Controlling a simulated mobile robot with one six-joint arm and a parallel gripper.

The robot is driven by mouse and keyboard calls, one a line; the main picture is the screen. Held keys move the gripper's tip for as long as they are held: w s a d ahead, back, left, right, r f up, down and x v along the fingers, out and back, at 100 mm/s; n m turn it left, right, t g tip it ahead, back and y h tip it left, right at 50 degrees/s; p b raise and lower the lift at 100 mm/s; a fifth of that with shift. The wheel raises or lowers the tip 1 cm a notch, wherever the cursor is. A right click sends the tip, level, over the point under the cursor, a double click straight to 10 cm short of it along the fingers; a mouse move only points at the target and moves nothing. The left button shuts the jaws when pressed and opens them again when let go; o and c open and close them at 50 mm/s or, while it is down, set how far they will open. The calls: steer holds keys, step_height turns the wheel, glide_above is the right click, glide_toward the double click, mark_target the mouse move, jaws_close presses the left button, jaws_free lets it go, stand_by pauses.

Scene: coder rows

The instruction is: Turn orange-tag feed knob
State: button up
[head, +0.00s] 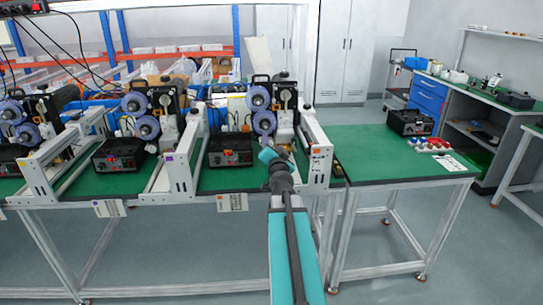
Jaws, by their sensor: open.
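A black control box (229,149) stands on the green bench between two pale frame rails, and a paper tag with an orange patch (232,202) hangs from the bench edge in front of it. Small knobs on its front are too small to tell apart. Another small orange mark (316,148) shows on the right rail's end plate. My gripper (268,156) is at the end of my teal arm, to the right of the box and in front of the coder's blue reels. It appears apart from the box. Its fingers are small and mostly hidden.
Similar black boxes (119,153) and coders with blue reels (147,127) stand to the left. The rail end plate (320,166) rises right of my gripper. The right green table (385,158) has mostly clear room; another black box (410,121) and small coloured parts (433,144) lie there.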

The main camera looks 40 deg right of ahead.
step_height(320, 180, down, 8)
steer(key=b, duration=0.6)
steer(key=shift+w+d+b, duration=0.15)
steer(key=shift+w+b, duration=0.05)
steer(key=shift+b, duration=0.15)
steer(key=shift+w+d, duration=0.1)
steer(key=x, duration=1.3)
steer(key=shift+w+d+p, duration=0.15)
steer(key=shift+d+p, duration=0.1)
steer(key=shift+p, duration=0.1)
stand_by(0.3)
steer(key=c, duration=1.1)
steer(key=shift+o, duration=0.2)
steer(key=shift+a, duration=0.1)
